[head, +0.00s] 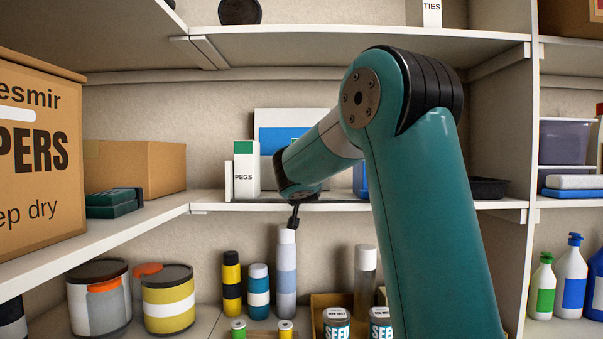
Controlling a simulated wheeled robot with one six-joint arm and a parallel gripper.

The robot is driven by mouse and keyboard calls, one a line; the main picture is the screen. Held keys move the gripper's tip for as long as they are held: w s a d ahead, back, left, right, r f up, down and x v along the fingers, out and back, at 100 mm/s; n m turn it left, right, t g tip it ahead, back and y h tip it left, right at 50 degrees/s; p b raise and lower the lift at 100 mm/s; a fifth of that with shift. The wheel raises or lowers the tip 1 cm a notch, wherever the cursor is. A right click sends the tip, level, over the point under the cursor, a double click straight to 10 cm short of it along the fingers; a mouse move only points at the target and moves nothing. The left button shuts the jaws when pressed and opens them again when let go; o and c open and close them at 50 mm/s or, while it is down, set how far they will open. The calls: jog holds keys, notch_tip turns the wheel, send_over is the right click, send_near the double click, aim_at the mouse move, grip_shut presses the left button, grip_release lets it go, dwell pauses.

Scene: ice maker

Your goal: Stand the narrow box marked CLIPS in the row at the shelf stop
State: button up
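No box marked CLIPS can be made out. A narrow white box marked PEGS (246,168), with a green top, stands upright on the middle shelf (215,207). A thin white upright piece (228,181), perhaps the shelf stop, is close at its left. Another narrow box marked TIES (432,13) stands on the upper shelf, cut off by the top edge. My gripper (294,215) is at the middle shelf's front edge, right of the PEGS box and just above a tall pale bottle. Only a small dark part shows, so its opening and any held thing cannot be told.
A blue and white box (290,118) stands behind my forearm. A black tray (487,187) lies farther right. Bottles (286,275), jars (168,298) and SEED tins (337,322) crowd the lower shelf. A large carton (38,160) fills the left.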

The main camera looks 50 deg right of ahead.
jog(key=shift+f+b, duration=0.25)
jog(key=shift+b, duration=0.2)
jog(key=o, duration=1)
